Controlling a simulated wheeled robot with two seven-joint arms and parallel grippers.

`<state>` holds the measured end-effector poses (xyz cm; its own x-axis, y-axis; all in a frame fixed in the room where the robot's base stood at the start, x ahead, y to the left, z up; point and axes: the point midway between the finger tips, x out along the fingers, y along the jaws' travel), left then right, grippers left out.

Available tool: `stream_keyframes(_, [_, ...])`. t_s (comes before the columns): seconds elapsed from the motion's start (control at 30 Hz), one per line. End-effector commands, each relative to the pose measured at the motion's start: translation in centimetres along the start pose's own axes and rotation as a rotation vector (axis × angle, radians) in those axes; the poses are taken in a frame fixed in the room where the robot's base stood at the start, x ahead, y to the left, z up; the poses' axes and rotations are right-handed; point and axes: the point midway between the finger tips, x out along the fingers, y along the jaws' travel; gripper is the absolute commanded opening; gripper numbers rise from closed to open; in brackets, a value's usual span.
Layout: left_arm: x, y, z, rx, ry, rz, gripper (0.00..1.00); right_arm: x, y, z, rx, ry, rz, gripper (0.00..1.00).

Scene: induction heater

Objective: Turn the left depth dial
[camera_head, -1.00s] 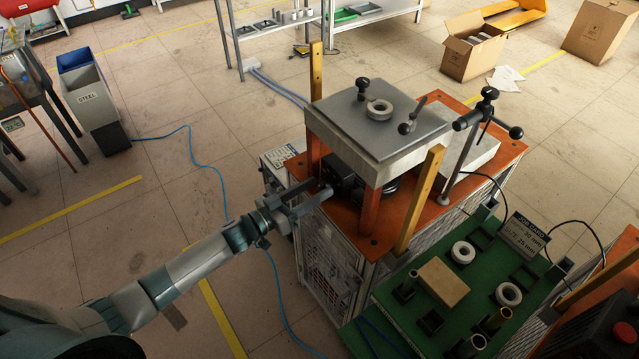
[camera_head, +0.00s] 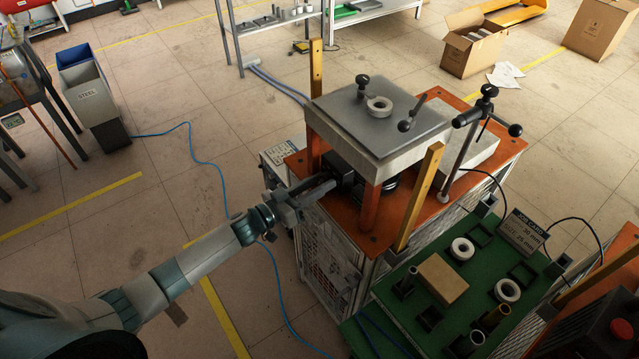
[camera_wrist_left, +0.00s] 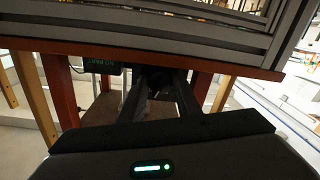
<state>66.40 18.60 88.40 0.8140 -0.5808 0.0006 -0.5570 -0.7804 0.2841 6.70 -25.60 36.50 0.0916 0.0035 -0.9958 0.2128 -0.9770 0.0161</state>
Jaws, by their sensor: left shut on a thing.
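The induction heater (camera_head: 365,225) stands at the middle right, with an orange deck and a grey top plate on posts. My left gripper (camera_head: 330,186) reaches in from the left under the top plate, at the dark unit (camera_head: 344,177) on the deck. In the left wrist view its two dark fingers (camera_wrist_left: 166,80) converge on a small dark part, which I take as the left depth dial. The gripper is shut on it. The dial's face and markings are hidden by the fingers and shadow. My right gripper is not in view.
A dark box with green digits (camera_wrist_left: 97,63) sits close beside the fingers. Orange posts and a yellow upright (camera_head: 419,196) flank the space under the top plate. A green bench (camera_head: 390,290) with rings and a tan block stands at front right.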

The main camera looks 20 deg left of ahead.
Motion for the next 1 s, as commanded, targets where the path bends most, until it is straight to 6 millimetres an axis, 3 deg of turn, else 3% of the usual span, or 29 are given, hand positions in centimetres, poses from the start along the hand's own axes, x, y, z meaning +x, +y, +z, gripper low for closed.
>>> stream_keyframes(0.37, [0.0,-0.1,0.1,0.136,0.005,0.000,0.08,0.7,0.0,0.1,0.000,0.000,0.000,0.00])
stream_keyframes(1.0, [0.0,-0.1,0.3,0.650,0.026,0.008,0.08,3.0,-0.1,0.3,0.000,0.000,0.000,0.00])
